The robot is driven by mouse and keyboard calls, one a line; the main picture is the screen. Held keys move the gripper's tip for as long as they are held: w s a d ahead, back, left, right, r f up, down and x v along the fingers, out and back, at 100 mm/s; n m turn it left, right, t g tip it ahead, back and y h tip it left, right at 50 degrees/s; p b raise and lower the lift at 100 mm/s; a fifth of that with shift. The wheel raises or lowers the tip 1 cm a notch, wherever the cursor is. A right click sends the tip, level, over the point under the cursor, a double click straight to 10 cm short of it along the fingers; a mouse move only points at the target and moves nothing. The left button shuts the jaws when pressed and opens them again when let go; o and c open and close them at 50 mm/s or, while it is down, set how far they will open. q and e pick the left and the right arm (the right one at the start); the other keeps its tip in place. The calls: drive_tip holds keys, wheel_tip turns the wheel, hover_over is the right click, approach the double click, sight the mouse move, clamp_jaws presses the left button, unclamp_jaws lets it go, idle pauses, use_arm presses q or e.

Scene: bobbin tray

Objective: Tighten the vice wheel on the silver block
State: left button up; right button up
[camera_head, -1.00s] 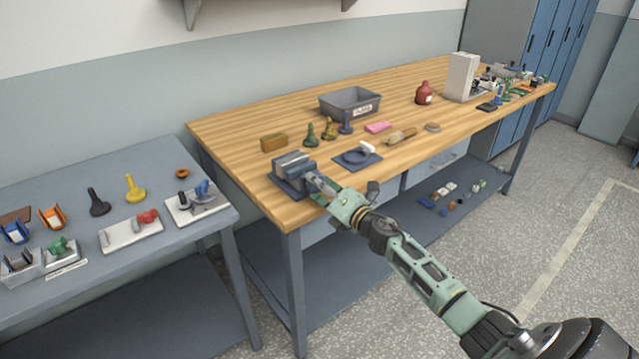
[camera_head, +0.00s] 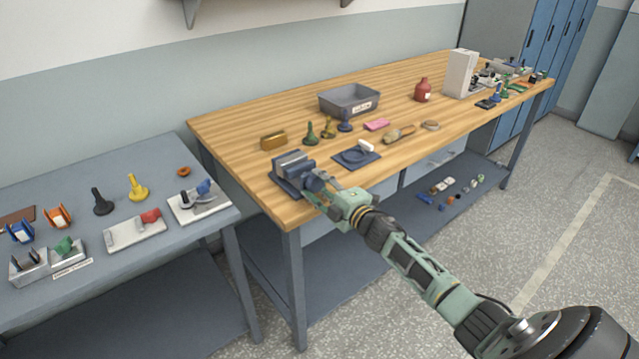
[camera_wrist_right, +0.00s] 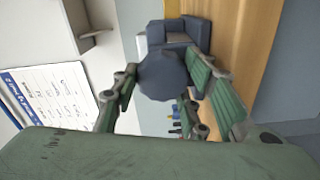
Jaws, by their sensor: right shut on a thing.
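The blue-grey vice (camera_head: 291,172) stands at the near left corner of the wooden bench. A silver block (camera_head: 289,159) shows at the vice's jaws in the head view. The vice wheel (camera_wrist_right: 163,75) is a dark blue-grey faceted disc in the right wrist view, with the vice (camera_wrist_right: 185,35) behind it. My right gripper (camera_head: 322,183) is at the front of the vice; in the right wrist view its green fingers (camera_wrist_right: 165,92) are shut on the wheel from both sides. The wheel's hub is hidden in the head view. My left gripper is not in view.
A grey table (camera_head: 180,228) with fixtures stands to the left, separated by a narrow gap.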

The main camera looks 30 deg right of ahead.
drive_tip(key=shift+r+m, duration=0.1)
drive_tip(key=shift+m, duration=0.3)
drive_tip(key=o, duration=1.1)
drive_tip(key=shift+s, duration=0.6)
drive_tip(key=s+d, duration=0.1)
drive_tip(key=s, duration=0.9)
drive_tip(key=shift+s, duration=0.4)
